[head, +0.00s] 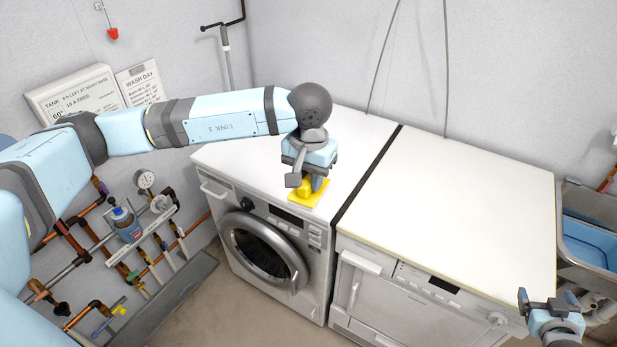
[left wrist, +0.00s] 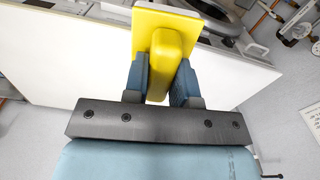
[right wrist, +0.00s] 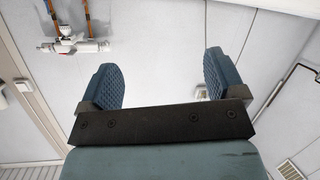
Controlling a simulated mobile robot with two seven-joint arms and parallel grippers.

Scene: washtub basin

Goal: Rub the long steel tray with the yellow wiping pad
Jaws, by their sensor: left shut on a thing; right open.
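The yellow wiping pad (head: 309,196) is a flat yellow plate with a block handle. My left gripper (head: 306,180) is shut on the handle, above the front edge of the white washing machine; I cannot tell whether the pad touches the top. In the left wrist view the pad (left wrist: 165,48) sits between both blue fingers. My right gripper (head: 549,302) is open and empty at the lower right, near the front right corner of the second machine; its spread fingers show in the right wrist view (right wrist: 160,80). I cannot surely pick out the long steel tray.
The washing machine top (head: 345,140) and the second machine's top (head: 460,195) are bare, with a dark gap between them. A steel basin (head: 589,265) with blue inside stands at the right edge.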

